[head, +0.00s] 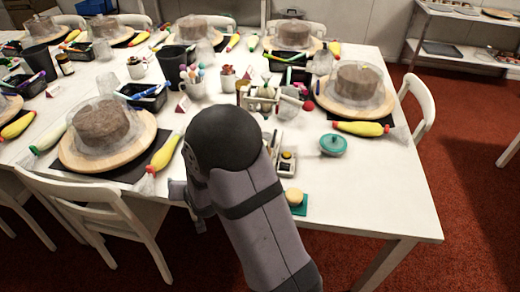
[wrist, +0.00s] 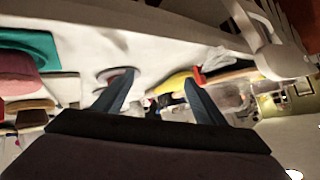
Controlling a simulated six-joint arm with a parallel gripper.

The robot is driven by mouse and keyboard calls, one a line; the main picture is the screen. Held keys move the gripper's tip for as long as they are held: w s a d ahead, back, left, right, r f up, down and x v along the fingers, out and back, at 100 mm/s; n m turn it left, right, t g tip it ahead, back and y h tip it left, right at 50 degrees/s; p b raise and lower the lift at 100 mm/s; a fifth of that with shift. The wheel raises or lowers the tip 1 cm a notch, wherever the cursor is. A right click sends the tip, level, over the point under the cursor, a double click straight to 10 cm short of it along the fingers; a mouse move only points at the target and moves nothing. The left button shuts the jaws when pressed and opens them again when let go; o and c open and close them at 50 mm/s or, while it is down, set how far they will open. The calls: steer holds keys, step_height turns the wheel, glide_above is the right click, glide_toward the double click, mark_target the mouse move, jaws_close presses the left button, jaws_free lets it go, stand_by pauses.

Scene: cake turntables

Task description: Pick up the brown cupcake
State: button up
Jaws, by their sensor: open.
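I cannot make out a clearly brown cupcake. In the head view, a small tan rounded thing (head: 294,196) sits on a green square (head: 299,208) at the table's front edge, just right of my arm; I cannot tell if it is a cupcake. My gripper shows in the wrist view as two dark fingers spread apart (wrist: 160,80), with nothing held between them. In the head view my arm hides the fingers and part of the table. A blurred brown block (wrist: 30,104) shows at the left of the wrist view; I cannot tell what it is.
Brown cakes under clear wrap stand on wooden turntables, left (head: 102,121) and right (head: 358,83). Yellow piping bags (head: 163,152) lie near them. Chairs (head: 105,215) line the table. The table's front right is clear.

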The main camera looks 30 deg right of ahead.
steer(key=d+h, duration=0.1)
steer(key=d, duration=0.4)
steer(key=d+r+h+b, duration=0.1)
steer(key=d+h, duration=0.1)
steer(key=d, duration=0.3)
steer(key=d+m+h+b, duration=0.1)
steer(key=d, duration=0.4)
steer(key=shift+s+r+t, duration=0.15)
steer(key=shift+s+t, duration=0.15)
steer(key=shift+s, duration=0.1)
steer(key=s+d+h, duration=0.1)
steer(key=d, duration=0.2)
steer(key=s+d+r+h+b, duration=0.1)
steer(key=d, duration=0.2)
steer(key=s+d+h, duration=0.1)
steer(key=d, duration=0.2)
steer(key=shift+s+d+r+m+h+b, duration=0.1)
steer(key=shift+s+r+m+h+b, duration=0.05)
steer(key=shift+r+m+h+b, duration=0.2)
steer(key=shift+f+p+x, duration=0.15)
steer(key=shift+p+x, duration=0.15)
steer(key=shift+x, duration=1.5)
steer(key=shift+f+p+x, duration=0.15)
steer(key=shift+p+x, duration=0.1)
steer(key=shift+x, duration=1.6)
steer(key=shift+s, duration=0.15)
steer(key=c, duration=1.1)
